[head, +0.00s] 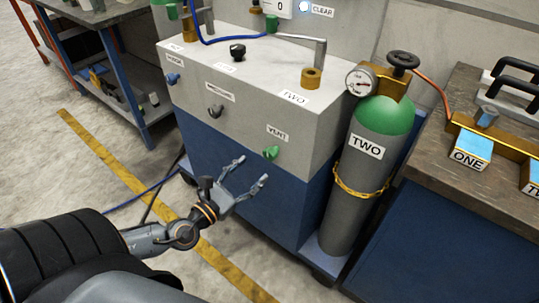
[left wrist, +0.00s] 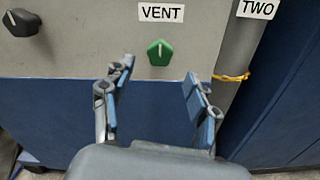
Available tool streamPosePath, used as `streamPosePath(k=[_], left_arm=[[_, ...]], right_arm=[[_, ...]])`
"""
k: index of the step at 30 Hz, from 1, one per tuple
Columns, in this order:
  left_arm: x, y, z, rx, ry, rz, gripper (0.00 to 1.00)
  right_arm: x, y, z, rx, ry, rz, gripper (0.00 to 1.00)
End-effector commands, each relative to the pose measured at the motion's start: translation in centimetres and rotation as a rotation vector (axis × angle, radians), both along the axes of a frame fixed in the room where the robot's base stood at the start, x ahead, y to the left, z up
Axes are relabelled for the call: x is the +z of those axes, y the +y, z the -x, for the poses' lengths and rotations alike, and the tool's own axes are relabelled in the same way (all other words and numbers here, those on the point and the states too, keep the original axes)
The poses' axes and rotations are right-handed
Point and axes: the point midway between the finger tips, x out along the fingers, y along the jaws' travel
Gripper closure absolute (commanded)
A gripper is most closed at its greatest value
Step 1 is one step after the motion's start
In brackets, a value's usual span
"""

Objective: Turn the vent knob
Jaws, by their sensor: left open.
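The vent knob (head: 271,152) is a small green knob on the grey front panel of the cabinet, below the VENT label (head: 277,133). In the left wrist view the green knob (left wrist: 160,52) sits ahead of the fingers, with a white line on it pointing up. My left gripper (head: 252,174) is open and empty, just below and in front of the knob, apart from it. In the left wrist view the two blue-padded fingers (left wrist: 154,100) are spread, with the knob above and between their tips. My right gripper is not in view.
A dark knob (head: 215,110) and a blue knob (head: 172,78) are on the same panel. A grey gas cylinder (head: 345,205) labelled TWO stands right of the cabinet. A workbench (head: 440,190) is at the right. Open floor lies at the left.

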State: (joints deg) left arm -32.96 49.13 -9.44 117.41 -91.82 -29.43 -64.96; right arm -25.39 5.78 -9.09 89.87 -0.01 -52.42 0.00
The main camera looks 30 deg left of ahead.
Motion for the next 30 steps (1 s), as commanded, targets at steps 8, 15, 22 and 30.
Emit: streamPosePath(k=[8, 15, 22, 30], left_arm=[[0.2, -0.3, -5.0, 0.003, -0.003, 0.002, 0.41], [0.0, -0.6, -7.7, 0.001, 0.000, 0.001, 0.41], [-0.1, -0.6, -8.3, 0.001, 0.002, 0.001, 0.41], [-0.1, -0.6, -8.2, 0.001, 0.002, 0.001, 0.61]], right_arm=[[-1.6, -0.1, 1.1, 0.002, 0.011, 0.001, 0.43], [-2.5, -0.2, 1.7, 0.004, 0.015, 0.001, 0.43], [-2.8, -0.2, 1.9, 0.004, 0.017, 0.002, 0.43], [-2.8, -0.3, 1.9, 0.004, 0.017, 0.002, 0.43]])
